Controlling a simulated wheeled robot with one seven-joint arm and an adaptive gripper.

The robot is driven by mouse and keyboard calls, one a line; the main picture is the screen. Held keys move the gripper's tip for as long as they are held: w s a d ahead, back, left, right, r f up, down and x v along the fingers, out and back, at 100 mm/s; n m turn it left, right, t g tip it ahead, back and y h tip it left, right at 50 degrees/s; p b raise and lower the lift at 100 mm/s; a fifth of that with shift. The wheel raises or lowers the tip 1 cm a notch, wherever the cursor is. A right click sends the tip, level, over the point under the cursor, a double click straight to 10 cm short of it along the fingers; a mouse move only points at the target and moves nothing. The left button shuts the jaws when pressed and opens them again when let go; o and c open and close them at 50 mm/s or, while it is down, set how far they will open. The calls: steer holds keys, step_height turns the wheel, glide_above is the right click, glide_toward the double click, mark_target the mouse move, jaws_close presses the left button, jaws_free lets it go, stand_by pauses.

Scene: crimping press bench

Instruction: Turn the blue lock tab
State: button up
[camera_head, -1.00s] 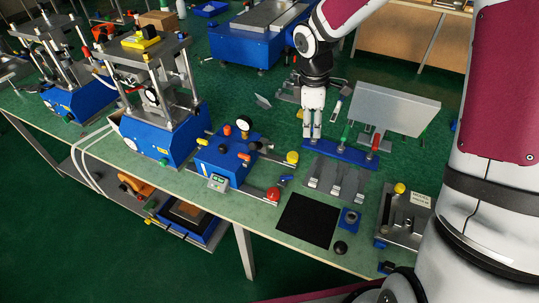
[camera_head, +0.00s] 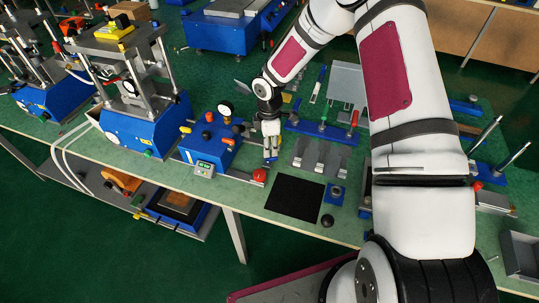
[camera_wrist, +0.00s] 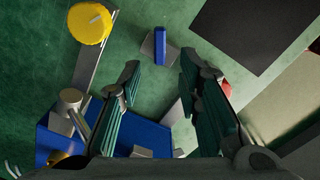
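The blue lock tab (camera_wrist: 159,46) shows in the wrist view as a short upright blue bar on a small grey block. It lies just beyond my fingertips, in line with the gap between them. In the head view my gripper (camera_head: 270,156) covers that spot, so the tab cannot be clearly made out there. My gripper in the wrist view (camera_wrist: 158,75) is open, with one finger to each side of the gap and nothing held.
A blue unit with a gauge (camera_head: 206,146) stands left of my gripper. A red knob (camera_head: 259,175) is close in front, partly behind my right finger in the wrist view. A yellow knob (camera_wrist: 90,22) is at upper left there. A black mat (camera_head: 295,197) lies front right.

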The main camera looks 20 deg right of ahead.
mark_target(271, 159)
steer(key=shift+f+p, duration=0.3)
steer(key=shift+f, duration=2.35)
jaws_close()
